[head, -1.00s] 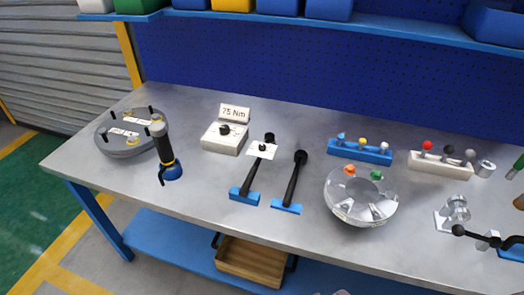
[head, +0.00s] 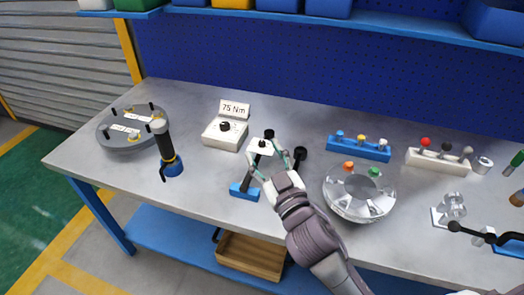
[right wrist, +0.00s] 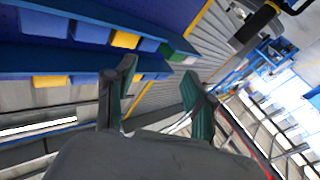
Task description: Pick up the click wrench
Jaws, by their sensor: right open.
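I cannot tell from labels which is the click wrench. My right gripper (head: 268,160) is open over the left wrench, fingers apart near the tag; contact cannot be told. In the right wrist view the open fingers (right wrist: 160,95) hold nothing. My left gripper is not in view.
A white dial box (head: 224,135) with a 75 Nm sign stands behind.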

